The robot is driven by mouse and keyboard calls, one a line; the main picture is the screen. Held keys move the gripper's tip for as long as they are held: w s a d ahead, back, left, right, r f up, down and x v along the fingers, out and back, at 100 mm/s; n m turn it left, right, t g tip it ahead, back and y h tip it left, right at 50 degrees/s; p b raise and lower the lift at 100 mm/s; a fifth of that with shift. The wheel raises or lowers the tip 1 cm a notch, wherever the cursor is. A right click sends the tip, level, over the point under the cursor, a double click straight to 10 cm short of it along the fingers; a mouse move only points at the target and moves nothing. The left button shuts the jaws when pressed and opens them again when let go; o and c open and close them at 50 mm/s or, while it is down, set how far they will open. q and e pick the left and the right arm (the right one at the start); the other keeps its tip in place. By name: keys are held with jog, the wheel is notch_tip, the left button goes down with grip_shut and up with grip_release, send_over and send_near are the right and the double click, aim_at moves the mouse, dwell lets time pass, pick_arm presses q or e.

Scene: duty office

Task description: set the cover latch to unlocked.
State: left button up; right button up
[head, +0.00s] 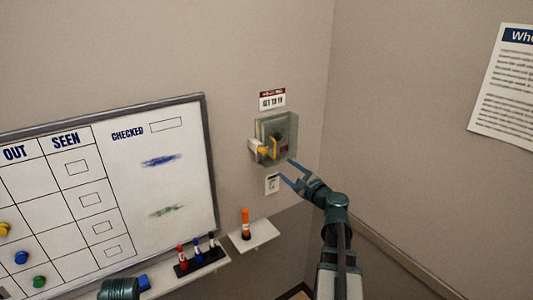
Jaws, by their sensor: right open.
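A wall box with a see-through greenish cover (290,127) is mounted on the wall near the corner. A yellow piece, apparently the cover latch (257,147), shows at its left edge. A yellow-orange lever shape and a dark red patch show inside or on the box, too small to make out clearly. I cannot read the latch's position. My right gripper (285,170) is open and empty, with its blue fingers just below the box's lower right edge. Whether they touch it is unclear. My left gripper is out of view.
A small label (271,100) is above the box and a switch plate (272,184) below it. A whiteboard (208,150) with a marker tray is on the left. A notice (502,85) hangs on the right wall.

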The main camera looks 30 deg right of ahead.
aim_at(264, 152)
jog(key=w, duration=1.3)
jog(key=shift+w, duration=0.15)
grip_shut()
